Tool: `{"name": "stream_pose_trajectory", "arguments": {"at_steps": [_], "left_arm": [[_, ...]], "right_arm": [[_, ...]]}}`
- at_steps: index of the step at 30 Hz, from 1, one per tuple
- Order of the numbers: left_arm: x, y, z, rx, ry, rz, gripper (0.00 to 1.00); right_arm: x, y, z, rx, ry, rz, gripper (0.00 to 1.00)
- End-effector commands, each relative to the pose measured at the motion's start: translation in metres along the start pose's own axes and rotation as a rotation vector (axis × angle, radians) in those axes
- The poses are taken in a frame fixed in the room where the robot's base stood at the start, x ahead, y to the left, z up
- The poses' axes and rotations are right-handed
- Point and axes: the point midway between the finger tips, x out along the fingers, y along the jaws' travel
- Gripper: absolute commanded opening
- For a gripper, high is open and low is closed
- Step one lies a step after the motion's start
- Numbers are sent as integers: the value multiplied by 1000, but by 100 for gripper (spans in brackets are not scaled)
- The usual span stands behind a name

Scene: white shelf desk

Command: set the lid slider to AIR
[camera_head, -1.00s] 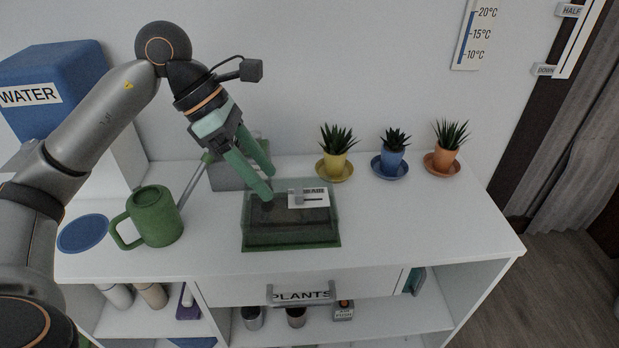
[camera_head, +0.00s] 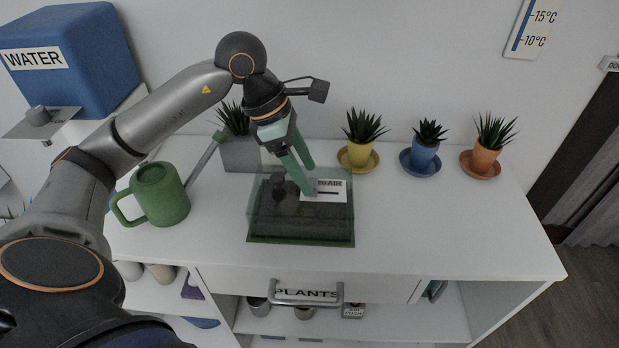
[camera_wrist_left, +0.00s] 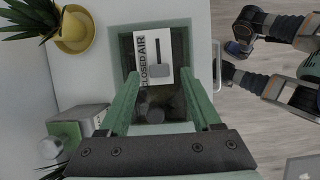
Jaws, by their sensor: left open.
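The clear box (camera_head: 262,225) with dark contents and a green base stands on the desk. Its lid has a white label (camera_head: 337,190) reading CLOSED and AIR, with a dark slot beside the words. In the left wrist view the grey slider knob (camera_wrist_left: 159,70) sits at the CLOSED end of the slot. My left gripper (camera_head: 307,192) is open, its green fingers pointing down over the lid. In the left wrist view the knob appears between and beyond the fingers (camera_wrist_left: 163,100); contact is not visible. Parts of my other arm show at the right edge there, its gripper unclear.
A green watering can (camera_head: 160,195) stands left of the box, its spout towards a grey planter (camera_head: 242,154). Plants in yellow (camera_head: 358,155), blue (camera_head: 424,152) and orange (camera_head: 486,155) pots stand along the back. The desk right of the box is clear.

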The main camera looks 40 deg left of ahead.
Motion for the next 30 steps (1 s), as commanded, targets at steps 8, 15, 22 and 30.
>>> {"name": "stream_pose_trajectory", "arguments": {"at_steps": [8, 15, 22, 30], "left_arm": [[22, 0, 0, 0, 0, -1, 65], [22, 0, 0, -1, 0, 0, 65], [21, 0, 0, -1, -1, 0, 40], [21, 0, 0, -1, -1, 1, 10]], "right_arm": [[1, 2, 0, -2, 4, 2, 51], [1, 2, -1, -2, 4, 3, 51], [1, 2, -1, -1, 4, 4, 51], [1, 2, -1, -1, 5, 4, 51]]}}
